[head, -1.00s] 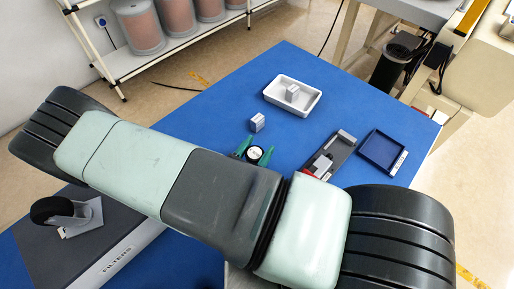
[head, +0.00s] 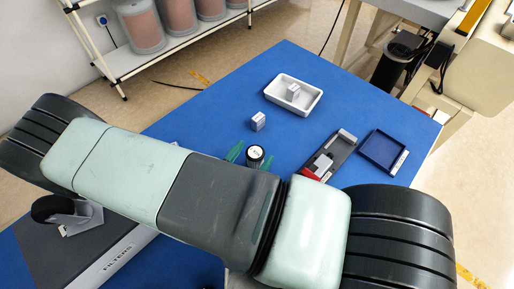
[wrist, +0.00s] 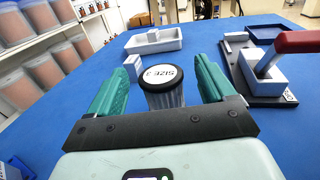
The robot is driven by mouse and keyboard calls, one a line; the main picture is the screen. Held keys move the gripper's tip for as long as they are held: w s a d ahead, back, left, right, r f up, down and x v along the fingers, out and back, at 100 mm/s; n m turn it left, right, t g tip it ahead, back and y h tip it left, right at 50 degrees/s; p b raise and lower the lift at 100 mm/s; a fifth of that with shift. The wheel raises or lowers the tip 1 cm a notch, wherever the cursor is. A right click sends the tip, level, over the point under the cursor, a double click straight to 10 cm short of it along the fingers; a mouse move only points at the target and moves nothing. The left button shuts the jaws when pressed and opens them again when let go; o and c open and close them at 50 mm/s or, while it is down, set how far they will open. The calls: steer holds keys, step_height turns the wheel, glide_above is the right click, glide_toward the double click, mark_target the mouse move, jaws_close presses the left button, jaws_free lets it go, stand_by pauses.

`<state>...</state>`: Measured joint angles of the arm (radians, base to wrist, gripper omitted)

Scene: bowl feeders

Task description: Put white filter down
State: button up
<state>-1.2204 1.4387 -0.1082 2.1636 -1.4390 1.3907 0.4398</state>
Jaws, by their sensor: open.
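A small cylinder with a black-rimmed white top (head: 256,151) stands upright on the blue table; I take it to be the white filter. In the wrist view its top reads "SIZE 3" and its ribbed body (wrist: 166,98) is pale. My gripper (head: 252,156) is open, its green fingers on either side of the filter. In the wrist view my gripper (wrist: 158,80) shows a gap between each finger and the filter. The filter's lower part is hidden behind the gripper's black bar.
A small white-grey block (head: 258,122) stands behind the filter. Beyond it is a white tray (head: 313,107) with a similar block inside. To the right are a dark fixture with a red handle (head: 307,174) and a blue tray (head: 401,170). A "FILTERS" board (head: 118,258) lies at left.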

steer(key=v, duration=0.9)
steer(key=w+d+r+m+g, duration=0.2)
steer(key=d+r+m+g, duration=0.2)
steer(key=r+m+g, duration=0.45)
steer(key=w+d+r+m+g, duration=0.2)
steer(key=d+r+m+g, duration=0.3)
steer(key=r+m, duration=0.55)
steer(key=s+d+r+m+t+y, duration=0.1)
steer(key=s+d+r+m+y, duration=0.1)
steer(key=r, duration=0.4)
steer(key=s+d+r+m+t+y, duration=0.1)
steer(key=s+d+r+m+y, duration=0.1)
steer(key=r, duration=0.5)
steer(key=s+d+r+m+t+y, duration=0.1)
steer(key=d+r+m+t+y, duration=0.1)
steer(key=r+m+y, duration=0.3)
steer(key=shift+s+d+r+m+y, duration=0.3)
steer(key=shift+s+d+r+m, duration=0.1)
steer(key=shift+d+r+m, duration=0.35)
steer(key=shift+r, duration=0.1)
